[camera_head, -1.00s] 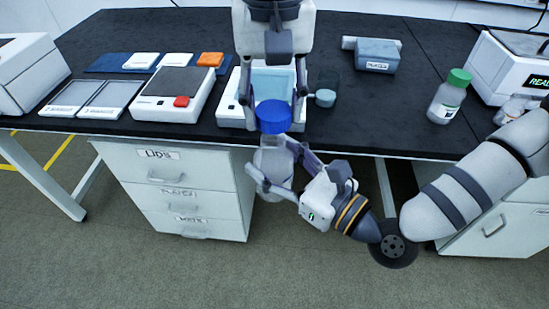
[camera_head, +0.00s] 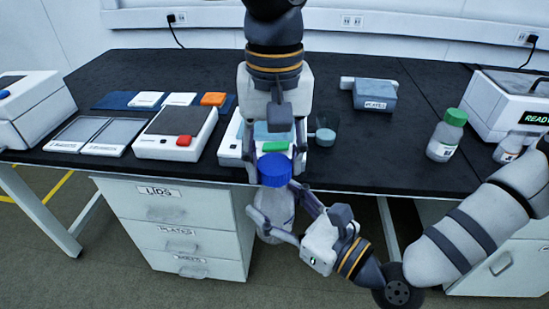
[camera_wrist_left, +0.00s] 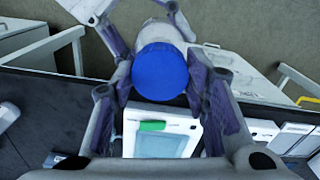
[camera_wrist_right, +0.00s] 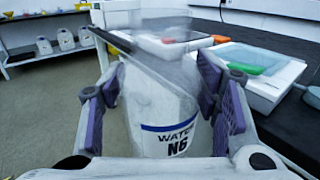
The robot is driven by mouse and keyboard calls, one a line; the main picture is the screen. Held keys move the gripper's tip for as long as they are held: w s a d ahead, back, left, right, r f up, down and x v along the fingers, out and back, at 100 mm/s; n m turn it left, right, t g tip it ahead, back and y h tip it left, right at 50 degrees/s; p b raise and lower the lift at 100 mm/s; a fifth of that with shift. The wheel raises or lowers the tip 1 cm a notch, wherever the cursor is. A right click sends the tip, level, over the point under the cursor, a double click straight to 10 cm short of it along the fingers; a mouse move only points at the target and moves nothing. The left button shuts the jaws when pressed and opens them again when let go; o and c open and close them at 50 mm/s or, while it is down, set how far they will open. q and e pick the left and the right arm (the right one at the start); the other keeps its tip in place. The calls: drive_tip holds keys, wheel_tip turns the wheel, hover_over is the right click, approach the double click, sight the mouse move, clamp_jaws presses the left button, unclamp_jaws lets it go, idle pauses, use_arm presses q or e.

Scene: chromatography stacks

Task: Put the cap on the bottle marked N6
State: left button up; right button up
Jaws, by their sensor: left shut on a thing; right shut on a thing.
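The blue cap (camera_head: 274,170) is between the fingers of my left gripper (camera_head: 275,160), which reaches down from above and is shut on it. The left wrist view shows the round blue cap top (camera_wrist_left: 160,72) between purple pads. The clear bottle (camera_head: 272,212) is directly below the cap, upright or nearly so. My right gripper (camera_head: 270,218) is shut around its body, in front of the bench edge. Its label reads WATER N6 in the right wrist view (camera_wrist_right: 172,140). Whether the cap touches the bottle's neck is not clear.
Behind the grippers, a white balance (camera_head: 229,150) with a green marking stands on the black bench (camera_head: 340,165). A beaker (camera_head: 327,126) is beside it. A green-capped bottle (camera_head: 446,135) stands at right. The drawer unit (camera_head: 180,220) is below.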

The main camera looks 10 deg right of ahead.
sight(275, 207)
use_arm(q)
drive_tip(key=shift+f, duration=0.85)
drive_tip(key=shift+f, duration=0.55)
